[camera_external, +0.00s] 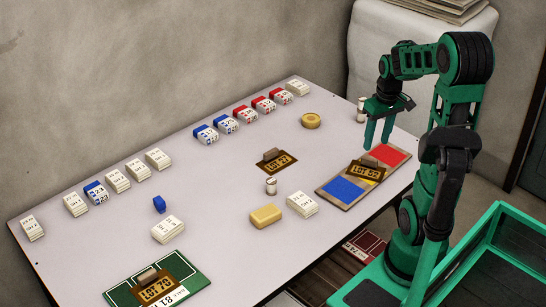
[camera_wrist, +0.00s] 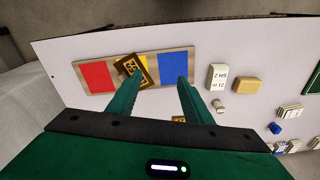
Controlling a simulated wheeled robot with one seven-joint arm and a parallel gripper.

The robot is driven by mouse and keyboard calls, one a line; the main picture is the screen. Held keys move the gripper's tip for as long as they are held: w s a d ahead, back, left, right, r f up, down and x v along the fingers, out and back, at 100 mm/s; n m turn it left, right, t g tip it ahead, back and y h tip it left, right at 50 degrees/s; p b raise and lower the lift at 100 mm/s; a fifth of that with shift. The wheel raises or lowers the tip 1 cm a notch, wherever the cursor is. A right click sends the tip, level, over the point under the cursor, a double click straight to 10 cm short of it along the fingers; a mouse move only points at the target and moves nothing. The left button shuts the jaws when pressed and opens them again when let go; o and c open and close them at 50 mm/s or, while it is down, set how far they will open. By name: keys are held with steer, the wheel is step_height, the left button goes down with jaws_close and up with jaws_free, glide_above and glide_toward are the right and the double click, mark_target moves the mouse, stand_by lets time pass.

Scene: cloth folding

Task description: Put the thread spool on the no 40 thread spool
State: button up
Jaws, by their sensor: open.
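One small pale spool-like cylinder (camera_external: 271,185) stands mid-table, left of the colour board; a small pale cylinder also shows in the wrist view (camera_wrist: 217,104), right of my fingers. Another pale cylinder (camera_external: 361,110) shows at the far right edge of the table, behind my gripper. No number is readable on either, so I cannot tell which is the no 40 thread spool. My gripper (camera_external: 378,142) is open and empty, pointing down above the red end of the colour board. In the wrist view its fingers (camera_wrist: 158,78) are apart with nothing held.
The red, yellow and blue board (camera_external: 325,190) carries a LOT 02 plate (camera_external: 367,172). A LOT 27 plate (camera_external: 276,162), yellow block (camera_external: 265,216), white packet (camera_external: 302,204) and round yellow tin (camera_external: 311,121) lie nearby. Several packets line the back edge.

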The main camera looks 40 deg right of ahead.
steer(key=s+a+r+m+g, duration=0.1)
steer(key=s+a+m, duration=0.2)
steer(key=s+a, duration=0.4)
steer(key=s, duration=0.7)
steer(key=shift+s+m, duration=0.3)
steer(key=shift+m, duration=0.1)
steer(key=shift+r, duration=0.1)
